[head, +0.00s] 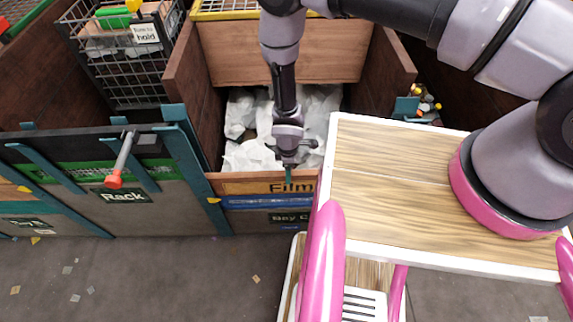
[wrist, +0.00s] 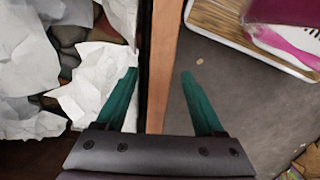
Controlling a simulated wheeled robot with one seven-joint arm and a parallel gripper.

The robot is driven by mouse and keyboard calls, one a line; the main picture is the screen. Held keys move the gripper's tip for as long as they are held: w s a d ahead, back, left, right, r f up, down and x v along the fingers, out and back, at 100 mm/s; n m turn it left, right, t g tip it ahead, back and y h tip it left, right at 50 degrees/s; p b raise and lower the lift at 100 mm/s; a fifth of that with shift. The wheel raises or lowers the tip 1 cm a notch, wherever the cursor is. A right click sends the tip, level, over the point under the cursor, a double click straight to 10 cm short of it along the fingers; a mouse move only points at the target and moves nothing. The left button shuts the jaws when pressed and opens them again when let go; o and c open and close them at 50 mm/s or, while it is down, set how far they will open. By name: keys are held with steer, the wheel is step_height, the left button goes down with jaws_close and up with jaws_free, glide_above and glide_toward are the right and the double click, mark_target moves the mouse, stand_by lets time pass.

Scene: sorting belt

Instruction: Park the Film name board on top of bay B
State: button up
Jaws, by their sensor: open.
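The Film name board (head: 250,188) is a tan board with dark lettering on the front of the bay labelled Bay C (head: 290,218). My gripper (head: 288,172) points down over the board's top edge and hides part of it. In the wrist view my gripper (wrist: 160,95) is open, one teal finger on each side of a thin tan edge (wrist: 163,50). It is apart from the fingers on both sides. To the left is a bay front with a Rack sign (head: 122,196). No label reading Bay B is legible.
White crumpled sheets (head: 245,155) fill the bay behind the board. A red-tipped lever (head: 115,180) sticks out at the left bay front. A wire basket (head: 125,85) stands behind it. My wood-topped base is at the right; grey floor (head: 150,275) lies in front.

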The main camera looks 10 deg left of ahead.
step_height(320, 180, down, 9)
steer(key=shift+r, duration=0.2)
jaws_close()
stand_by(1.4)
steer(key=c, duration=0.6)
jaws_free()
jaws_close()
steer(key=shift+r, duration=0.1)
